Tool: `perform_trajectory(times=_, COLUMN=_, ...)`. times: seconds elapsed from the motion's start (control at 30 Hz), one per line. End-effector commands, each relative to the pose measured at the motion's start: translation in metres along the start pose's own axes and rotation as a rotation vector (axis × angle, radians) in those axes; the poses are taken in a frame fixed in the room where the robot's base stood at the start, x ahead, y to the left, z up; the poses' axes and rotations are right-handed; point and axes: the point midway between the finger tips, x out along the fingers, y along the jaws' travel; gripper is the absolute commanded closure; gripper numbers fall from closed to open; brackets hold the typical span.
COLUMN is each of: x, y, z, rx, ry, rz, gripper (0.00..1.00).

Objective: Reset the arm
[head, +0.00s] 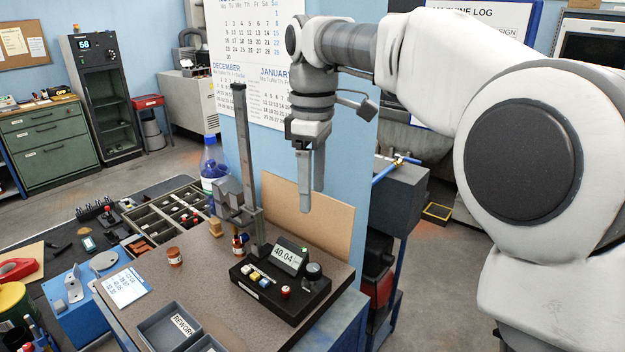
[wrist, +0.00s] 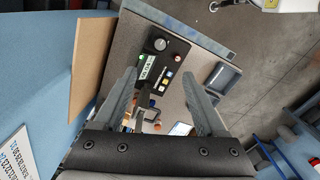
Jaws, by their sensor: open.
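My gripper (head: 311,182) hangs pointing down at the end of my arm in the head view, above the right rear of the bench and in front of the brown board. In the wrist view my gripper (wrist: 165,95) has its two grey fingers well apart, with nothing between them. It is clear of the bench top and touches nothing that I can see. Below it is the black instrument (head: 275,280) with a display reading 40.04; it also shows in the wrist view (wrist: 160,62).
A tall grey post (head: 243,150) with a clamp stands left of my gripper. The brown board (head: 325,215) leans at the bench's back edge. Small jars (head: 175,258), a white card (head: 127,287) and grey trays (head: 168,328) lie on the bench top (head: 205,285).

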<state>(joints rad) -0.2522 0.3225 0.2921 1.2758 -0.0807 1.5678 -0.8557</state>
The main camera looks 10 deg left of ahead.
Motion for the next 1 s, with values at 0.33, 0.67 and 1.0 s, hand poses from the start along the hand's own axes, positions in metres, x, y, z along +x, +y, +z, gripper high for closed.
perform_trajectory(times=0.33, x=-0.005, y=0.0, z=0.0, rx=0.0, ry=-0.001, rz=-0.001, gripper=0.27)
perform_trajectory(times=0.67, x=-0.013, y=-0.012, z=0.031, rx=0.137, ry=0.01, rz=0.058, gripper=0.27)
perform_trajectory(times=1.0, x=-0.012, y=-0.056, z=0.124, rx=0.576, ry=0.096, rz=0.207, gripper=0.27)
